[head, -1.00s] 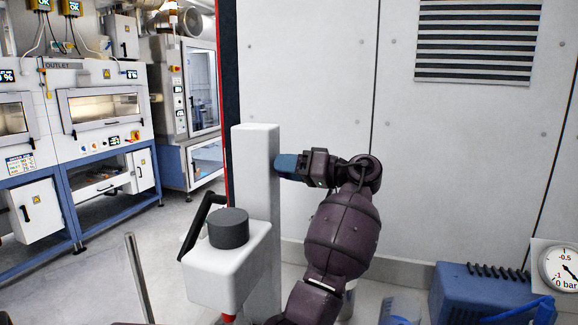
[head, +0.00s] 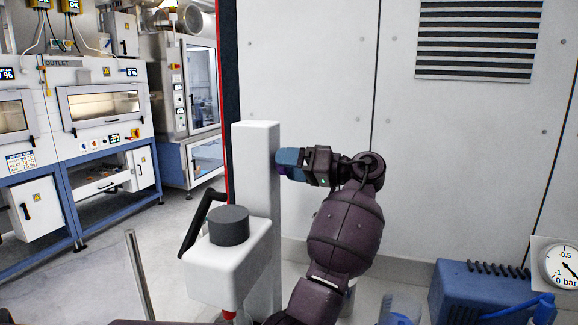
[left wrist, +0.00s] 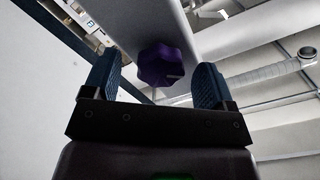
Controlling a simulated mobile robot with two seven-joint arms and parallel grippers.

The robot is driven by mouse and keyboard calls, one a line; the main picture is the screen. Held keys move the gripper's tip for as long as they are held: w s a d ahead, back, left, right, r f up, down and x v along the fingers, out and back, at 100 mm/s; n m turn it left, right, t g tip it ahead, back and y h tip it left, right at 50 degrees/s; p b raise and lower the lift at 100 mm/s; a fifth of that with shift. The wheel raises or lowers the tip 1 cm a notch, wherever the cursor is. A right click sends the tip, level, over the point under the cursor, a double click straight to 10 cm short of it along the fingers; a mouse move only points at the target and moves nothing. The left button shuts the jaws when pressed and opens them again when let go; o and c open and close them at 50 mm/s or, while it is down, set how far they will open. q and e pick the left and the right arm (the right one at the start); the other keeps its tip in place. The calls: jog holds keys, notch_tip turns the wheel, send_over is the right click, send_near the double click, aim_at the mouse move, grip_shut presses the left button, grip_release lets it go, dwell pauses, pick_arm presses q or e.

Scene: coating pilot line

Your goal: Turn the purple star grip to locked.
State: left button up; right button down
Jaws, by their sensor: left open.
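The purple star grip (left wrist: 163,65) shows in the left wrist view, a lobed knob with a small pale mark on it. It is mounted on the side of a white column (head: 256,165). My left gripper (left wrist: 160,62) is open, with one blue finger on each side of the grip and a visible gap on both sides. In the head view my left gripper (head: 288,163) is side-on, its blue fingertips at the column's right face. There the grip is almost wholly hidden by the fingers. My right gripper is not in view.
A white box with a dark grey cap (head: 228,226) and a black handle (head: 196,226) stands out from the column's front. A thin metal post (head: 138,275) rises at lower left. A blue unit (head: 480,292) and a gauge (head: 562,264) are at lower right.

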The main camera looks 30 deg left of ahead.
pick_arm(q)
jog(key=b+v, duration=0.1)
jog(key=v, duration=0.4)
jog(key=shift+d, duration=0.3)
jog(key=shift+c, duration=0.5)
